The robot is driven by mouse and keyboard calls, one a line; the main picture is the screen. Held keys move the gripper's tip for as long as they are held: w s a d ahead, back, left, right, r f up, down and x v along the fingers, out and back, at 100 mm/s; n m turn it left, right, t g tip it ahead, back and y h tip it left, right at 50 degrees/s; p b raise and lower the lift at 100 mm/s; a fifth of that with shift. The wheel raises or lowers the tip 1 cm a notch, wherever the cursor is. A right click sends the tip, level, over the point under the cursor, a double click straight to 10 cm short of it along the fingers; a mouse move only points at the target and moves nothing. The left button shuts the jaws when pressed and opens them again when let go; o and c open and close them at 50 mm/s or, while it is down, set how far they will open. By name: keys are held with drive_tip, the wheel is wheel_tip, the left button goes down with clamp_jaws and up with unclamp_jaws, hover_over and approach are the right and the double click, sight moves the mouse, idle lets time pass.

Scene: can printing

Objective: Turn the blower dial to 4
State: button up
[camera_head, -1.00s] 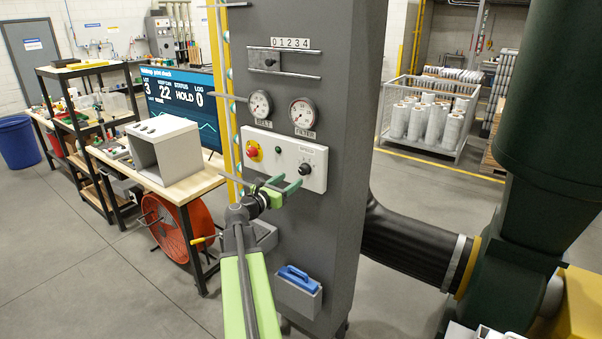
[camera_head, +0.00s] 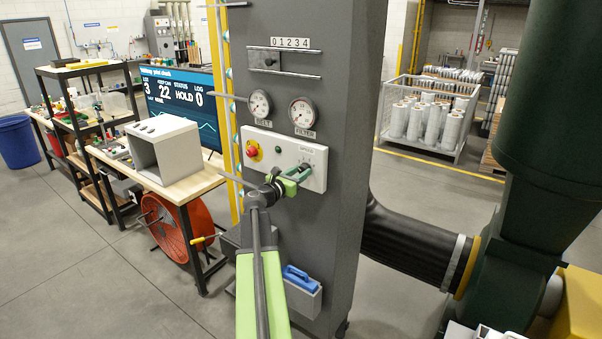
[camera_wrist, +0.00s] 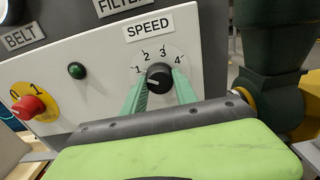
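The blower dial is a round black knob (camera_wrist: 159,76) on a white plate marked 1 to 4 under a SPEED label (camera_wrist: 149,28). In the wrist view a pale mark on the knob seems to point left, towards the 1. My gripper (camera_wrist: 160,80) has its two green fingers on either side of the knob. They look spread, with narrow gaps beside it; contact is hard to judge. In the head view my gripper (camera_head: 296,176) is at the right end of the white control panel (camera_head: 262,152) and covers most of the dial.
BELT (camera_head: 259,104) and FILTER (camera_head: 302,112) gauges are above. A holder with a blue-handled item (camera_head: 299,280) hangs below. A thick black duct (camera_head: 410,243) is at the right.

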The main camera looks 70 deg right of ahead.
clamp_jaws()
drive_tip(key=shift+s+d, duration=0.1)
drive_tip(key=shift+s, duration=0.05)
drive_tip(key=m, duration=0.5)
drive_tip(key=shift+m, duration=0.4)
drive_tip(key=m, duration=1.2)
drive_tip(key=shift+m, duration=0.3)
drive_tip(key=m, duration=0.5)
drive_tip(key=shift+m, duration=0.4)
